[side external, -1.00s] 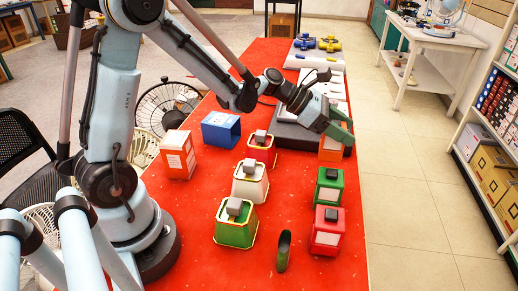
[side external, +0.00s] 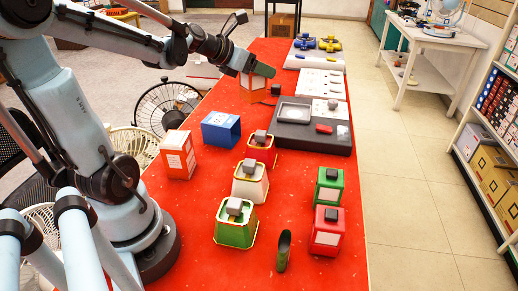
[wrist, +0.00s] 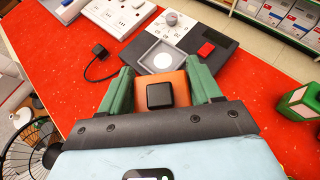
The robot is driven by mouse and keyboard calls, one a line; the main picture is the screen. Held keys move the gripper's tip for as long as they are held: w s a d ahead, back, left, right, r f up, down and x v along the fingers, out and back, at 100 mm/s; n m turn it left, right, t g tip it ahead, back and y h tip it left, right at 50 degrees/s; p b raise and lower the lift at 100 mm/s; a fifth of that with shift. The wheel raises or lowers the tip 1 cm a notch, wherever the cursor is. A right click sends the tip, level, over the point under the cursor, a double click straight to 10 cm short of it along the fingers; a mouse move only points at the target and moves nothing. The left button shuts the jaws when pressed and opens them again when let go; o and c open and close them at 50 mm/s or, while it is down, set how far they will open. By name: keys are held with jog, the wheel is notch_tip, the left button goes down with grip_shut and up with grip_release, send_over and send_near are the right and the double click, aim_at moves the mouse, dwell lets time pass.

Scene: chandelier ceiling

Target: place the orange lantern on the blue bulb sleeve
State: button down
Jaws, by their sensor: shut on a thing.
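The orange lantern (side external: 252,84) is held by my gripper (side external: 257,68) above the far left part of the red table. In the wrist view, the green fingers of my gripper (wrist: 161,82) close on both sides of the lantern's orange top (wrist: 173,83), which has a dark square knob. The blue bulb sleeve (side external: 221,130) is a blue box lying near the table's left edge, in front of and below the lantern. The two are apart. The sleeve does not show in the wrist view.
An orange box (side external: 177,156) stands beside the sleeve. Several grey-capped lanterns, one of them green (side external: 236,224), stand mid-table. A green lantern (side external: 328,188) and a red lantern (side external: 327,230) stand at right.

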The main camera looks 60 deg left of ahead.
jog(key=s+a+r+n+y, duration=0.1)
jog(key=s+a+n+y, duration=0.3)
jog(key=s+a, duration=0.3)
jog(key=shift+g, duration=0.4)
jog(key=shift+s+a+f, duration=0.1)
jog(key=shift+f, duration=1.8)
jog(key=shift+a+f, duration=0.1)
jog(key=shift+f, duration=1.8)
jog(key=shift+f, duration=0.15)
jog(key=shift+c, duration=1)
grip_release()
jog(key=shift+r, duration=0.2)
jog(key=v, duration=0.7)
jog(key=shift+s+d, duration=0.2)
